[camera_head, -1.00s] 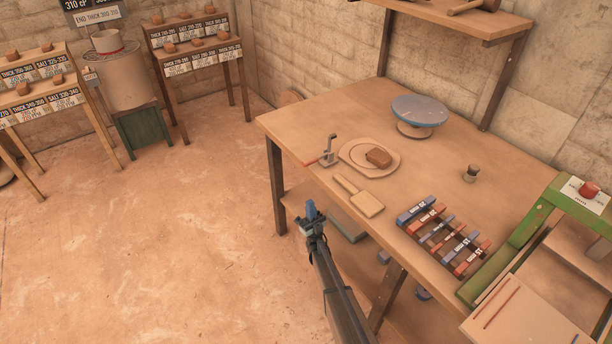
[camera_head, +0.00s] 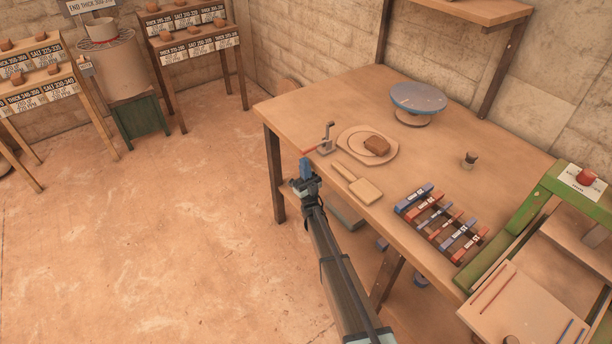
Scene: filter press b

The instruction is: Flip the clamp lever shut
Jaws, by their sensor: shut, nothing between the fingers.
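The clamp (camera_head: 326,139) is a small grey metal piece standing at the table's left front edge, beside a round board. Its lever (camera_head: 310,150) has a red handle that sticks out low to the left, over the table edge. My gripper (camera_head: 305,164), with blue fingertips, is shut and empty. In the picture its tips are just below the red handle; whether they touch it, I cannot tell.
On the table (camera_head: 289,108) are the round board (camera_head: 346,150) with a brown block (camera_head: 377,145), a wooden paddle (camera_head: 364,190), a rack of coloured bars (camera_head: 440,222) and a blue-topped turntable (camera_head: 418,97). A green frame (camera_head: 520,225) stands at the right.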

